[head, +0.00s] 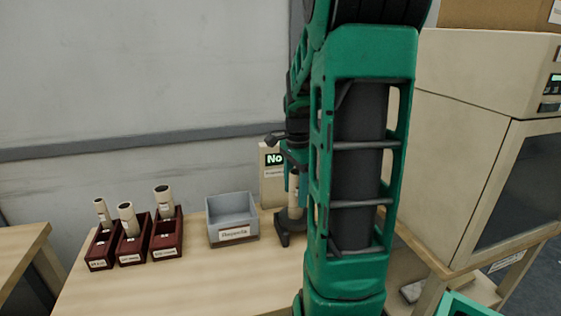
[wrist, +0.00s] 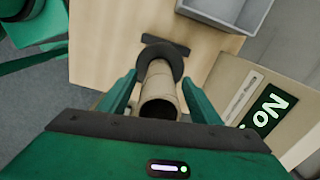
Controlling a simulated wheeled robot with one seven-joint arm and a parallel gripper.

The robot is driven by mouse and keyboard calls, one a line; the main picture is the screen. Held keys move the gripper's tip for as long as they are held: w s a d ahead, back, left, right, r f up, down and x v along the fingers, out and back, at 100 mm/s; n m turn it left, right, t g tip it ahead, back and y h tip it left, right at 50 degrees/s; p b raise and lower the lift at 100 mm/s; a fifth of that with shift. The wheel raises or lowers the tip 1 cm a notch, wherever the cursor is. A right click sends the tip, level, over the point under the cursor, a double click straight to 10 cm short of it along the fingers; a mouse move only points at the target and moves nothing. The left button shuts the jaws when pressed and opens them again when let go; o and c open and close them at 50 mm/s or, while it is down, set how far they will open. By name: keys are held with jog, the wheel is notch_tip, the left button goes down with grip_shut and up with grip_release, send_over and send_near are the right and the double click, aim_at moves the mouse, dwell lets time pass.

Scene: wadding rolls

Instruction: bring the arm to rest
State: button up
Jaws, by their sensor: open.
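My gripper (wrist: 159,77) is open, with one green finger on each side of a beige roll (wrist: 160,88). The roll stands upright on a dark stand (wrist: 180,48), its hollow end facing the wrist camera. I cannot tell whether the fingers touch it. In the head view my gripper (head: 293,182) points down over the roll (head: 294,208) on the stand (head: 283,240), partly hidden by my green arm.
A sign reading "No" (head: 272,162) stands close behind the stand. A grey bin (head: 233,229) is to its left. Several dark red boxes with beige rolls, one of them here (head: 165,246), stand farther left. A beige cabinet (head: 450,150) is at right. The table front (head: 190,290) is clear.

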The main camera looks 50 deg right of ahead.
aim_at(296, 172)
notch_tip(296, 172, up, 8)
jog(key=shift+f, duration=0.15)
dwell(0.3)
